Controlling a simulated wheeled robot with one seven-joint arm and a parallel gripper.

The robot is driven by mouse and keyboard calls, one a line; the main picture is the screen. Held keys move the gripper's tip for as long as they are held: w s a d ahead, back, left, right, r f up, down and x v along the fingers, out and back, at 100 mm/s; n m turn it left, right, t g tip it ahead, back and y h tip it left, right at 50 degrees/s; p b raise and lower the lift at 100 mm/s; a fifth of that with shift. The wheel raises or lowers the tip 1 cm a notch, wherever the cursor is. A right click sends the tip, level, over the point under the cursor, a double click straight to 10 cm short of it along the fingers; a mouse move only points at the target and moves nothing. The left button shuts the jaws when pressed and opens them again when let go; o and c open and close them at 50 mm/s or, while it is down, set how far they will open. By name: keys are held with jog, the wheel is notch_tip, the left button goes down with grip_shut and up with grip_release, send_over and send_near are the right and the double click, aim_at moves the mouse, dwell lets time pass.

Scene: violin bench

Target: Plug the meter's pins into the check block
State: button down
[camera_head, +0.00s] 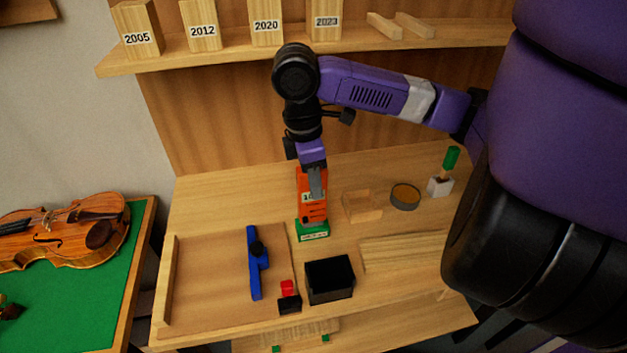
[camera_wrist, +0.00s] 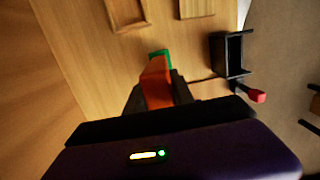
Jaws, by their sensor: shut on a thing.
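The orange meter (camera_head: 312,208) stands upright at the middle of the bench, with a pale display on its upper part. It also shows in the wrist view (camera_wrist: 156,82). My gripper (camera_head: 316,188) is shut on the meter from above. The green check block (camera_head: 313,234), with a white label on its front, is directly under the meter; it shows in the wrist view (camera_wrist: 160,53) just beyond the meter. The meter's lower end is at or just above the block. The pins are hidden, so I cannot tell whether they are in the block.
A black open box (camera_head: 329,280) stands in front of the block. A blue tool (camera_head: 255,265) lies to the left, and a red and black piece (camera_head: 289,297) lies near the front. A wooden tray (camera_head: 361,207) and a round tin (camera_head: 405,196) are to the right.

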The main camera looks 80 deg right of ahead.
jog(key=shift+r+p, duration=2.8)
jog(key=shift+r, duration=0.55)
